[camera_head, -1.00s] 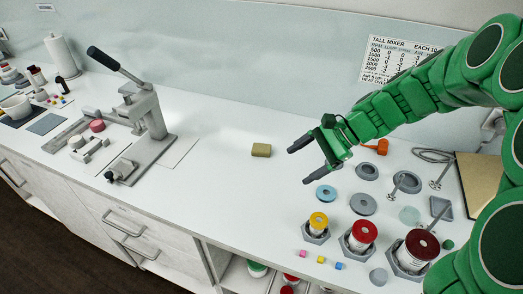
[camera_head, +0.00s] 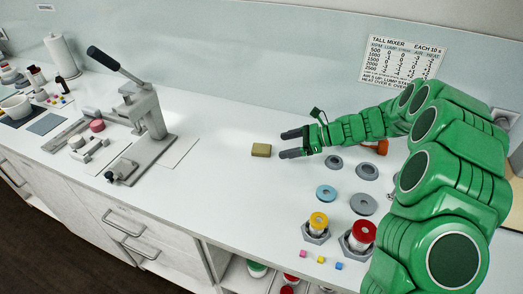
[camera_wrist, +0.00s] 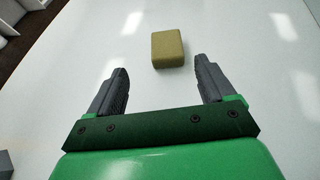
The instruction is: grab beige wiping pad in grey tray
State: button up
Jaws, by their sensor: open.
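The beige wiping pad (camera_head: 261,150) is a small tan-olive block lying flat on the white counter. No grey tray shows under it; it rests on the bare counter.
A grey lever press (camera_head: 148,115) stands to the left with a white sheet (camera_head: 178,150) beside it. Grey and blue discs (camera_head: 326,193) and jars in hexagonal holders (camera_head: 316,228) lie to the right. The counter around the pad is clear.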

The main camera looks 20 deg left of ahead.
aim_at(264, 148)
jog(key=shift+w+a+f+m, duration=0.15)
jog(key=shift+w+f+m, duration=0.15)
jog(key=shift+w+f, duration=0.15)
jog(key=shift+a+f, duration=0.1)
jog(key=shift+a, duration=0.1)
jog(key=shift+r+x, duration=0.2)
jog(key=shift+x, duration=1.65)
jog(key=shift+r+x, duration=0.2)
jog(key=shift+x, duration=1.65)
jog(key=shift+a, duration=0.1)
jog(key=c, duration=1)
jog(key=shift+c, duration=0.2)
jog(key=shift+r, duration=0.1)
